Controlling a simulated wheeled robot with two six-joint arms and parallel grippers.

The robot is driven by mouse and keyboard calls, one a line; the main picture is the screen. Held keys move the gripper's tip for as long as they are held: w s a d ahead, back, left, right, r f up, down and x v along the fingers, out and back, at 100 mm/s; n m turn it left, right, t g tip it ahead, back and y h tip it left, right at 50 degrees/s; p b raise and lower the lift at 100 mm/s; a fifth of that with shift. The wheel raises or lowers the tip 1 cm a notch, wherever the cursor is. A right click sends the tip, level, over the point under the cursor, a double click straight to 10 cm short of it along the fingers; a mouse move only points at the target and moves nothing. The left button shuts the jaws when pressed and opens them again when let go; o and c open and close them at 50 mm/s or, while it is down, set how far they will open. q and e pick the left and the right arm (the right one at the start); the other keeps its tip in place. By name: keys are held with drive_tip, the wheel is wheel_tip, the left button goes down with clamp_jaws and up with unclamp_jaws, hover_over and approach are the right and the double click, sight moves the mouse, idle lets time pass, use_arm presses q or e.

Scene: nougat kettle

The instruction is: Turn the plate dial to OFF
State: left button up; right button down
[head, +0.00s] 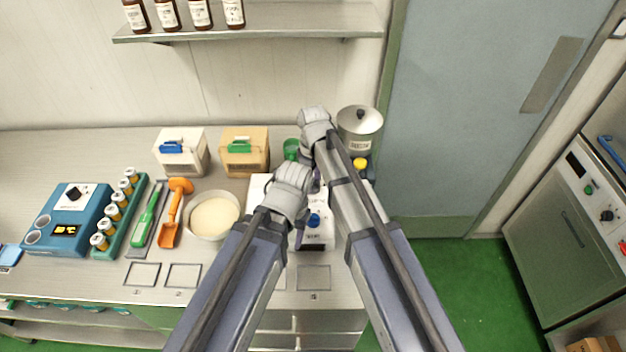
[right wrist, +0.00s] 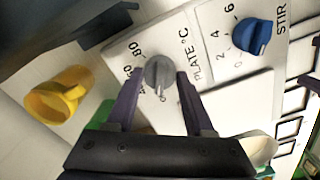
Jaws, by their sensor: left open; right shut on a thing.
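The grey plate dial (right wrist: 158,74) sits on a white panel marked "PLATE °C" in the right wrist view. My right gripper (right wrist: 158,88) is shut on the dial, one finger on each side. A pale pointer line on the dial seems to point down in that picture; the mark beneath it is hard to read. In the head view my right gripper (head: 314,182) is over the white hotplate unit (head: 316,238) and mostly hidden, and the dial is hidden too. My left gripper (head: 297,238) is open and empty over the unit's left part.
The blue STIR dial (right wrist: 251,37) is beside the plate dial; it also shows in the head view (head: 314,220). A white bowl (head: 213,232) and an orange scoop (head: 172,215) lie left.

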sight(313, 182)
drive_tip(key=shift+n, duration=0.9)
drive_tip(key=shift+c, duration=1.4)
unclamp_jaws()
drive_tip(key=shift+r, duration=0.15)
wheel_tip(313, 182, up, 8)
drive_tip(key=p, duration=0.8)
drive_tip(key=shift+f, duration=0.2)
